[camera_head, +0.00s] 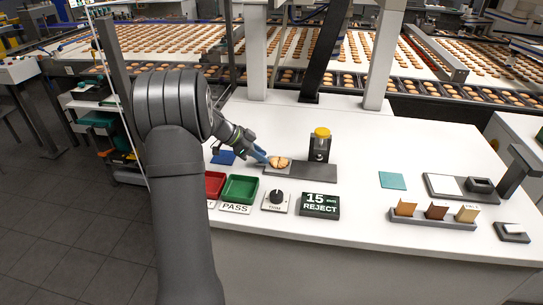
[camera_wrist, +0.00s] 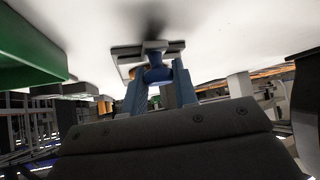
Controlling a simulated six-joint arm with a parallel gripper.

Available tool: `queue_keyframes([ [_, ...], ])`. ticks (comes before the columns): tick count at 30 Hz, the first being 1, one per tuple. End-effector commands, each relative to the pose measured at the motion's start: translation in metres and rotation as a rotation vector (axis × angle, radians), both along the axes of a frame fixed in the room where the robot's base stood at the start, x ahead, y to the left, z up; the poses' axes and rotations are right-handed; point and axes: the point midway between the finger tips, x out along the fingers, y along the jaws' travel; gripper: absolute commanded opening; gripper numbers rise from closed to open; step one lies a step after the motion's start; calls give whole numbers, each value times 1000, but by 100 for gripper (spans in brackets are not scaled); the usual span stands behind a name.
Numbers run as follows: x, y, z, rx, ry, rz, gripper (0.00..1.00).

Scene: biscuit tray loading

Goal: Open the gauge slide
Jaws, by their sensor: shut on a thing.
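The gauge is a dark grey base plate (camera_head: 312,173) on the white table, with a black block (camera_head: 319,150) topped by a yellow cap (camera_head: 321,132). A biscuit (camera_head: 279,162) sits at the plate's left end. My gripper (camera_head: 264,158) reaches in from the left at that end. In the wrist view my gripper (camera_wrist: 159,80) is shut on a blue knob (camera_wrist: 157,74) in front of the grey gauge parts (camera_wrist: 148,48). The biscuit is mostly hidden there. How far the slide stands out cannot be told.
A teal square (camera_head: 393,180) and a card rack (camera_head: 433,219) lie right. Table between is clear.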

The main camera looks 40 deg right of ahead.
Motion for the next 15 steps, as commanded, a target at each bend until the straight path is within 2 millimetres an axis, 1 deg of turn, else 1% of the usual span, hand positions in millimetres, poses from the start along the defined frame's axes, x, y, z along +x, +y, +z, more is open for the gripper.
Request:
queue_keyframes([
  [2,0,-1,1,-2,-2,1,0],
  [3,0,-1,1,-2,-2,1,29],
  [5,0,-1,1,-2,-2,1,40],
  [6,0,-1,1,-2,-2,1,48],
  [15,0,-1,1,-1,-1,0,48],
])
